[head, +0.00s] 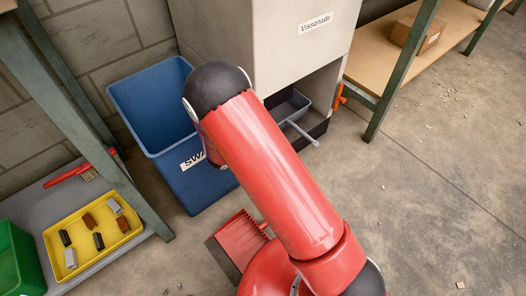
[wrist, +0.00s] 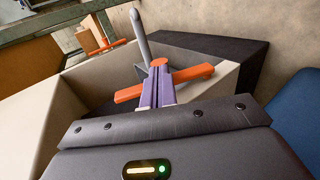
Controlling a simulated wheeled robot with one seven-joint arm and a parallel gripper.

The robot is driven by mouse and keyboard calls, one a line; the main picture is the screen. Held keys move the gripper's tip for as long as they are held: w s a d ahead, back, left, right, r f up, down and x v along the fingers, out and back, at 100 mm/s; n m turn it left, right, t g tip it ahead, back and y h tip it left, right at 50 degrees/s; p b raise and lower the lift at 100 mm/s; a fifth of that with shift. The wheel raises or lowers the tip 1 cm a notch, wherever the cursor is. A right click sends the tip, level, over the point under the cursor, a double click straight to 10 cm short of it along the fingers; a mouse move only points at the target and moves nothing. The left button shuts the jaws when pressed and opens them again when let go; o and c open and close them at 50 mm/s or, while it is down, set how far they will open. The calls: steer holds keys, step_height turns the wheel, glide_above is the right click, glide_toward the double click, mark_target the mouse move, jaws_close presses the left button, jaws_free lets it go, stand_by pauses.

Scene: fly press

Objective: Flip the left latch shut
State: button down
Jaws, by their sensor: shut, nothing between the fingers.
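In the wrist view, the orange latch (wrist: 195,74) lies right at my gripper (wrist: 159,70), as a bar crossing behind the purple fingers with a rounded orange part at their tips. I take it for the left latch, since it is on the blue bin's side. My fingers are shut with nothing between them, touching or very near the latch; I cannot tell which. In the head view my red arm hides this latch and my gripper. Another orange latch (head: 340,96) shows at the right side of the grey cabinet (head: 290,55).
A grey bar handle (head: 302,134) sticks out of the cabinet's lower opening; it also rises behind my fingers in the wrist view (wrist: 140,35). A blue bin (head: 150,90) stands close left of the cabinet. A red dustpan (head: 238,238) lies on the floor.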

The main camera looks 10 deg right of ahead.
steer(key=shift+w+d+g+y, duration=0.35)
steer(key=shift+d+g+y, duration=0.05)
steer(key=shift+d+y, duration=0.2)
steer(key=shift+a+f+b, duration=0.1)
steer(key=shift+b, duration=0.2)
steer(key=shift+s+a+f+b, duration=0.3)
steer(key=shift+s+a+b, duration=0.1)
steer(key=shift+a+b, duration=0.15)
